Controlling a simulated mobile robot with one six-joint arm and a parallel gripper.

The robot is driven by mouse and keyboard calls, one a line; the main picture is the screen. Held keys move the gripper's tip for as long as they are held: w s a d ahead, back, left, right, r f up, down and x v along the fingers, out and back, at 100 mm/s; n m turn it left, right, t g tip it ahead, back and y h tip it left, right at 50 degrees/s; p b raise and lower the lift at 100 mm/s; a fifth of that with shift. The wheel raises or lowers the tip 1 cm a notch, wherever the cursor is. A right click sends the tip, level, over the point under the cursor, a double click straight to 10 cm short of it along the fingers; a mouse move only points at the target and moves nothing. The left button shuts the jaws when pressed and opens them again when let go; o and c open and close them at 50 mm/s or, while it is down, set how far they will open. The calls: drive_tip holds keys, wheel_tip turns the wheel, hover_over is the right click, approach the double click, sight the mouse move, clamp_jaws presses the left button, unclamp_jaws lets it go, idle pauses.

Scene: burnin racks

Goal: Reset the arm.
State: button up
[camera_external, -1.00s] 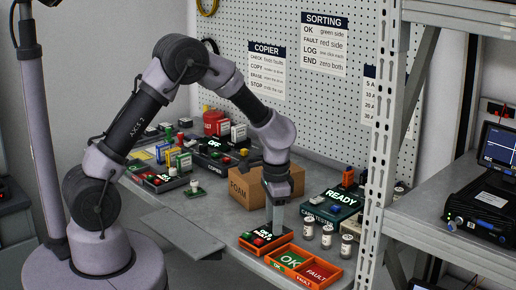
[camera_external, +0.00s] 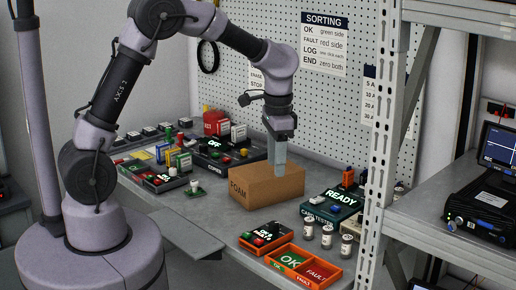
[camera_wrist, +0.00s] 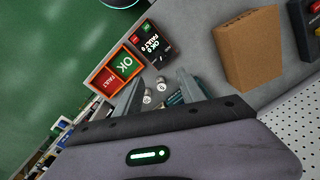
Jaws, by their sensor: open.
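The counter box (camera_wrist: 151,43) and the tray (camera_wrist: 101,77) also show in the wrist view.
The cardboard FOAM box (camera_external: 262,190) stands behind the counter box. The card tester (camera_external: 330,207) reads READY, with several small jars (camera_external: 327,237) before it. Copier and card racks crowd the left. A grey shelf post (camera_external: 379,150) rises at right.

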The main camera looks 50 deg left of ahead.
drive_tip(key=s+a+r+n+t+b, duration=0.1)
drive_tip(key=s+a+r+t+b, duration=0.1)
drive_tip(key=s+a+r, duration=0.4)
drive_tip(key=s+a+r+t+b, duration=0.15)
drive_tip(key=s+a, duration=0.25)
drive_tip(key=s, duration=0.4)
drive_tip(key=s+a+f+t+y+b, duration=0.1)
drive_tip(key=s+a+f+t+b, duration=0.1)
drive_tip(key=s, duration=0.6)
drive_tip(key=shift+s+a+f, duration=0.2)
drive_tip(key=shift+s+a, duration=0.05)
drive_tip(key=shift+a, duration=0.65)
